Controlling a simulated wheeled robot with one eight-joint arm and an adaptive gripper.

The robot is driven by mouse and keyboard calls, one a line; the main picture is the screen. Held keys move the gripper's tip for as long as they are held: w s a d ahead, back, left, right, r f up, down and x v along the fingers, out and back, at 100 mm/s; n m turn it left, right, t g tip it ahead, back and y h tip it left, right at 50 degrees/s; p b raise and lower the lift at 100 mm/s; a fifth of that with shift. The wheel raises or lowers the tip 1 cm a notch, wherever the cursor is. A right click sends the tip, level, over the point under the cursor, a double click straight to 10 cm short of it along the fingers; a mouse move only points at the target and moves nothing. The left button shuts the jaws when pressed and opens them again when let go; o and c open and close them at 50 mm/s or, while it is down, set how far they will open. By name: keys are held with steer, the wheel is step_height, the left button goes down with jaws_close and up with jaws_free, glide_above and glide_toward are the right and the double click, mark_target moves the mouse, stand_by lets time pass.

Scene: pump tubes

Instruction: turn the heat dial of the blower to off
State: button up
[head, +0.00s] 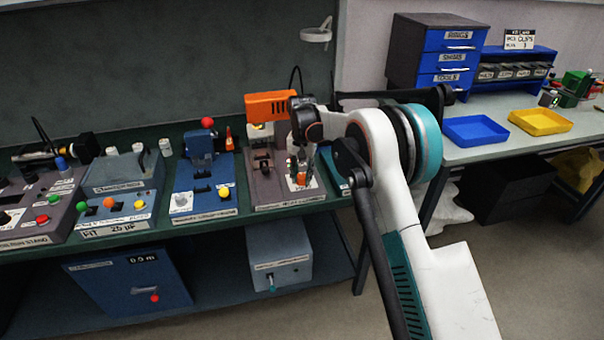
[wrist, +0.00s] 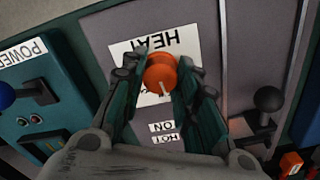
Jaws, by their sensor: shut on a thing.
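The heat dial (wrist: 161,72) is an orange round knob with a white pointer line. It sits on a white label reading HEAT (wrist: 135,50), upside down in the wrist view. The pointer line points down the picture, roughly towards the words ON and HOT. My gripper (wrist: 157,78) has one dark green finger on each side of the dial and is shut on it. In the head view my gripper (head: 301,168) is over the right part of the blower station (head: 278,195), and the dial is too small and covered to read. The OFF marking cannot be made out.
A black-knobbed lever (wrist: 266,108) stands right of my gripper in the wrist view, and a teal POWER box (wrist: 60,95) is at left. An orange-topped unit (head: 270,105) stands behind. Other bench stations (head: 200,185) line the left.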

mark_target(302, 175)
steer(key=n+p, duration=0.1)
steer(key=n, duration=0.3)
steer(key=shift+n+p, duration=0.65)
steer(key=shift+n, duration=1.25)
steer(key=o, duration=1.1)
step_height(302, 175, up, 12)
